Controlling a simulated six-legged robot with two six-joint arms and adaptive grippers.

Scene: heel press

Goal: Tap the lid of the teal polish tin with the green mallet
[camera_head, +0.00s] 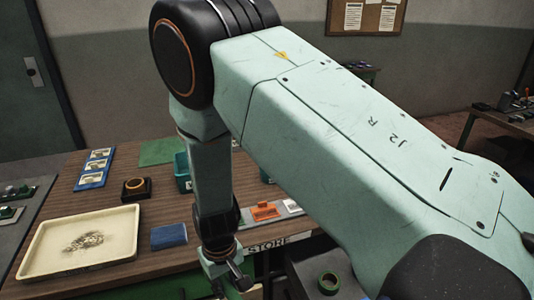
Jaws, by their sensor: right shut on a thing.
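My right gripper (229,277) hangs at the front edge of the wooden bench, low in the middle of the head view. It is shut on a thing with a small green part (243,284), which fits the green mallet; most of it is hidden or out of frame. A teal container (182,172) stands on the bench, partly behind my right arm. I cannot make out the teal polish tin or its lid for sure. My left gripper is not in view.
A cream tray (40,246) with dark marks lies at the bench's left. A blue block (169,237), a black thing with an orange ring (136,188), a blue card holder (95,168) and an orange piece (265,211) are on the bench. My right arm hides much of the right side.

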